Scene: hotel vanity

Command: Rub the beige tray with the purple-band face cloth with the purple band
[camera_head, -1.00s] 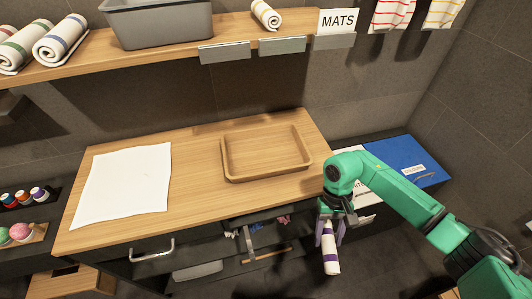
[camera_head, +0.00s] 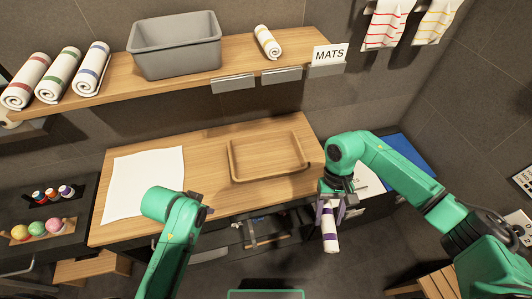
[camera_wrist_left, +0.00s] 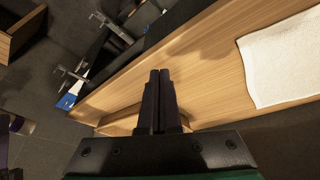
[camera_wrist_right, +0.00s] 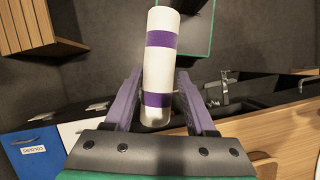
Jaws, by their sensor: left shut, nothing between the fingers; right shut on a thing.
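The purple-band face cloth (camera_head: 330,226) is a white roll with purple bands. My right gripper (camera_head: 333,200) is shut on it and holds it hanging down, in front of the counter's right front corner. In the right wrist view the cloth (camera_wrist_right: 160,68) sits between the purple fingers (camera_wrist_right: 155,100). The beige tray (camera_head: 268,178) lies on the right part of the wooden counter, empty, to the left of my right gripper and apart from it. My left gripper (camera_wrist_left: 160,100) is shut and empty; in the head view its arm is at the counter's front edge, left of the tray.
A white mat (camera_head: 145,180) lies on the counter's left part. The shelf above holds a grey bin (camera_head: 175,50) and several rolled cloths. Drawers under the counter show handles. A blue box (camera_head: 410,160) stands at the right.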

